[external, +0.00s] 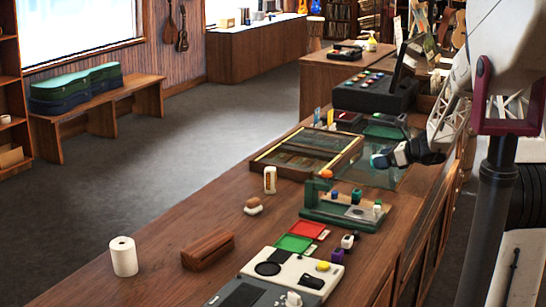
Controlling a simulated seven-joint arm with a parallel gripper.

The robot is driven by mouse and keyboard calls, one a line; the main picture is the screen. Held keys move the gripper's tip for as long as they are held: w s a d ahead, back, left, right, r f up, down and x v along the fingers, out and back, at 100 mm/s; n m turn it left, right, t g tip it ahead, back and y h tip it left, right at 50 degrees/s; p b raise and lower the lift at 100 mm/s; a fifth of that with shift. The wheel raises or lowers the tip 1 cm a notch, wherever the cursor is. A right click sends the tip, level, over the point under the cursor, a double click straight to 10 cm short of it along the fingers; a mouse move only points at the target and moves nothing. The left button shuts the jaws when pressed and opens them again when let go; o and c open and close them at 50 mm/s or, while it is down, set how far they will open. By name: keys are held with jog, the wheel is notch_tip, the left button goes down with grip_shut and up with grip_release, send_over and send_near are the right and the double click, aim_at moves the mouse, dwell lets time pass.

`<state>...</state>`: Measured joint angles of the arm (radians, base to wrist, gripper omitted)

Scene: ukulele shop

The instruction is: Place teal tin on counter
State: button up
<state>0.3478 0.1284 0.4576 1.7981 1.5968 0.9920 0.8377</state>
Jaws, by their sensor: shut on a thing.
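My gripper (388,158) reaches in from the right, low over the glass-topped part of the wooden counter (165,235). It is shut on a small dark teal thing (378,161) at its fingertips, which looks like the teal tin. The fingers hide part of it. I cannot tell whether it touches the glass below.
A framed glass-lidded case (308,152) lies left of my gripper. A green stand (345,208) with small items is nearer the camera. A black case (375,95) stands behind. A white roll (123,256) and wooden block (207,249) are front left. Bare counter lies between them.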

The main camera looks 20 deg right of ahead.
send_over(376, 172)
jog(key=shift+w+d+f, duration=0.1)
jog(key=shift+f, duration=0.15)
jog(key=shift+f, duration=0.1)
dwell(0.3)
jog(key=shift+f, duration=1.65)
jog(key=shift+f, duration=0.15)
jog(key=o, duration=0.9)
